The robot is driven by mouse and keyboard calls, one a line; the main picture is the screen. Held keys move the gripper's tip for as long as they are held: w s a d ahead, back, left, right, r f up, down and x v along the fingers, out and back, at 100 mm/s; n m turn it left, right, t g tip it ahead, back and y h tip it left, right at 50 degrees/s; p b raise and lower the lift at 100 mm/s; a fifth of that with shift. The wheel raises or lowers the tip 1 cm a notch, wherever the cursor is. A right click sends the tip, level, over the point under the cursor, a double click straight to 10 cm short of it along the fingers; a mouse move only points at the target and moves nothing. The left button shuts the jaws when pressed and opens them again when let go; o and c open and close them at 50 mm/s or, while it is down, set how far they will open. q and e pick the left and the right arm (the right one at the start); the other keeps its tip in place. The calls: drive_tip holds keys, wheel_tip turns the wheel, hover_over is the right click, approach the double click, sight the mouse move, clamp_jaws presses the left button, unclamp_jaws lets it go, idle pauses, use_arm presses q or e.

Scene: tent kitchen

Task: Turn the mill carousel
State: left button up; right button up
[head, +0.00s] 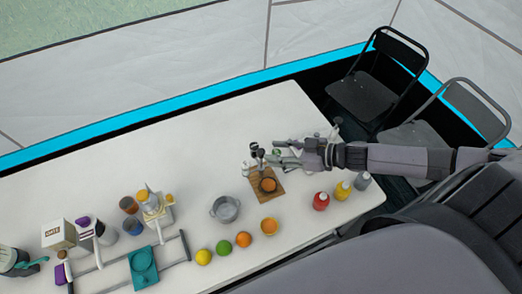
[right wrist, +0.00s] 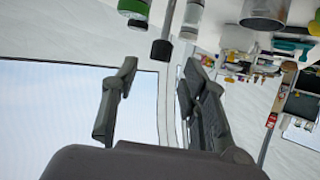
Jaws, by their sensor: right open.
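The mill carousel (head: 257,157) stands on the white table, seen as a small cluster of dark and pale tops just left of my right gripper (head: 276,152). The gripper's fingers point left towards it and partly hide it. In the right wrist view the picture is turned over: a green-banded mill (right wrist: 134,8) and a dark-ended stem (right wrist: 162,47) come down from the top edge. My right gripper (right wrist: 158,75) is open there, its fingers apart with nothing between them. The stem's end shows beyond the gap; I cannot tell if anything touches.
A wooden board (head: 281,192) with an orange-brown item lies beside the carousel. A grey pot (head: 225,209), several fruits and a red bottle (head: 320,201) stand nearby. Two dark chairs (head: 365,97) are behind the table's right end. The table's (head: 215,140) back is bare.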

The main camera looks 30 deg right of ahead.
sight(264, 152)
drive_tip(key=p+x, duration=0.1)
drive_tip(key=x, duration=0.5)
drive_tip(key=shift+s, duration=0.1)
drive_tip(key=shift+c, duration=0.3)
clamp_jaws()
